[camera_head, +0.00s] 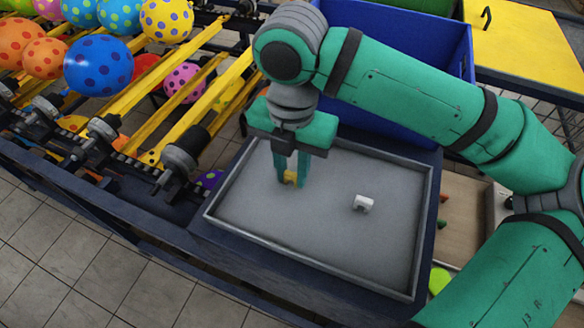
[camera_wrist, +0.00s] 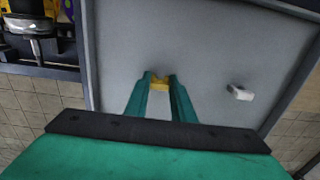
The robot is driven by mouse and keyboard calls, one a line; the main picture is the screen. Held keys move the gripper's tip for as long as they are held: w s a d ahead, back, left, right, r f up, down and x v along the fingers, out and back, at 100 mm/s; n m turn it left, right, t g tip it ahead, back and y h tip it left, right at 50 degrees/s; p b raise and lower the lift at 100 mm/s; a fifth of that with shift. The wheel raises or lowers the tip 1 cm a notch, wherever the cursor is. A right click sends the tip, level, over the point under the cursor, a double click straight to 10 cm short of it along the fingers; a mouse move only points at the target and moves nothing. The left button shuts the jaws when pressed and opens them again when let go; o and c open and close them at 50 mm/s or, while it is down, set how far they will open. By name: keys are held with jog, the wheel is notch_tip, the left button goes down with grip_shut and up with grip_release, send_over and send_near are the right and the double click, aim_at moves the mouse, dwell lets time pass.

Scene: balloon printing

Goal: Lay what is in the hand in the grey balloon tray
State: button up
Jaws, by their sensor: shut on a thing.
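My gripper (camera_head: 290,180) is over the left part of the grey tray (camera_head: 300,245), fingers pointing down. It is shut on a small yellow piece (camera_head: 290,177), which sits between the fingertips; its exact shape is hard to tell. In the wrist view the yellow piece (camera_wrist: 159,84) shows between the two green fingertips (camera_wrist: 160,80), with the tray floor (camera_wrist: 200,45) behind it. I cannot tell whether the piece touches the tray floor. A small white piece (camera_head: 363,203) lies on the tray floor to the right of my gripper; the wrist view shows it too (camera_wrist: 240,92).
The tray has a low raised metal rim. A blue bin (camera_head: 440,50) stands behind it. At left is a machine with yellow bars (camera_head: 150,85) and several spotted balloons (camera_head: 98,65). A wooden surface (camera_head: 465,215) lies at right.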

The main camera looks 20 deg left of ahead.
aim_at(292, 173)
jog(key=shift+f, duration=0.2)
jog(key=o, duration=0.9)
jog(key=shift+w, duration=0.1)
jog(key=shift+o, duration=0.2)
jog(key=shift+r, duration=0.1)
jog(key=shift+r, duration=0.15)
notch_tip(292, 173, up, 12)
